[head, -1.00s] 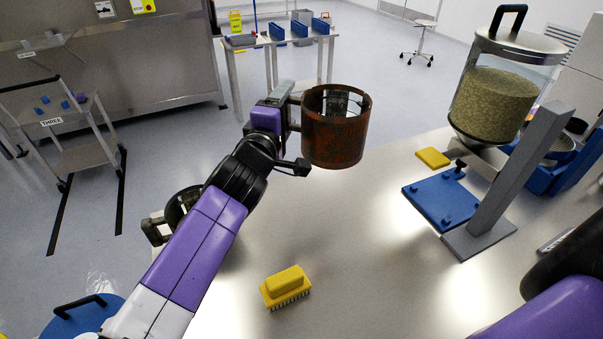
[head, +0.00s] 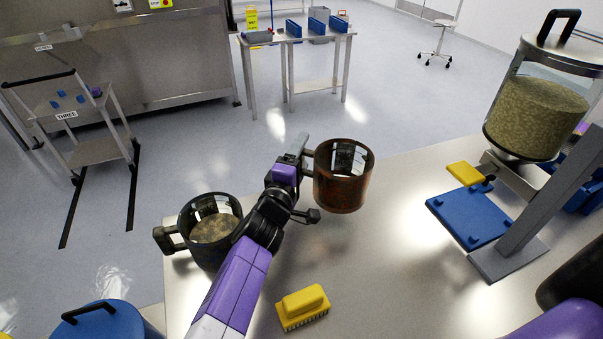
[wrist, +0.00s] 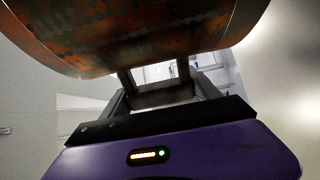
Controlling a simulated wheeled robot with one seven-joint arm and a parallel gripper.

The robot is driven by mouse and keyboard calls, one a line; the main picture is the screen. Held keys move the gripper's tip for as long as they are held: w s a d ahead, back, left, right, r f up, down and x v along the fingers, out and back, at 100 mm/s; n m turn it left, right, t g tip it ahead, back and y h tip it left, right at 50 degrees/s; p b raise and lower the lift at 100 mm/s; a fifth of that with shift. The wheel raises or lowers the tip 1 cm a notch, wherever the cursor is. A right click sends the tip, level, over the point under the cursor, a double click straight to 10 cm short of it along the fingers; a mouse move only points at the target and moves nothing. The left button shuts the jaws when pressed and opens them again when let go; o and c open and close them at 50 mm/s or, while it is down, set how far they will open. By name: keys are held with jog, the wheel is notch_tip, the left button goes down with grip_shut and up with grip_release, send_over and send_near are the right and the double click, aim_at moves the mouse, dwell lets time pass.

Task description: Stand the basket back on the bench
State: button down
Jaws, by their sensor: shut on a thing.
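A rusty reddish-brown basket (head: 342,190) with a dark mesh inside is in my gripper (head: 306,158) in the head view. My gripper is shut on the handle at the basket's left side. The basket looks upright, near the bench (head: 400,240); I cannot tell whether its base touches the surface. In the wrist view the curved rusty wall of the basket (wrist: 150,40) fills the top, and the fingers (wrist: 160,88) meet just below it. The fingertips are partly hidden.
A dark basket (head: 210,225) with brownish contents stands on the bench's left, close to my arm. A yellow brush (head: 303,307) lies in front. At right are a blue plate (head: 468,215), a yellow block (head: 465,174), a grey stand (head: 508,262) and a glass vessel (head: 535,110).

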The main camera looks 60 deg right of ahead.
jog(key=shift+f, duration=2.95)
jog(key=shift+c, duration=0.9)
grip_release()
jog(key=shift+r, duration=0.15)
jog(key=shift+a, duration=0.4)
jog(key=b+v, duration=0.1)
jog(key=v, duration=0.9)
jog(key=shift+s, duration=0.15)
jog(key=shift+s+a+b, duration=0.15)
jog(key=shift+a+b, duration=0.15)
jog(key=shift+a, duration=0.25)
jog(key=shift+r, duration=0.1)
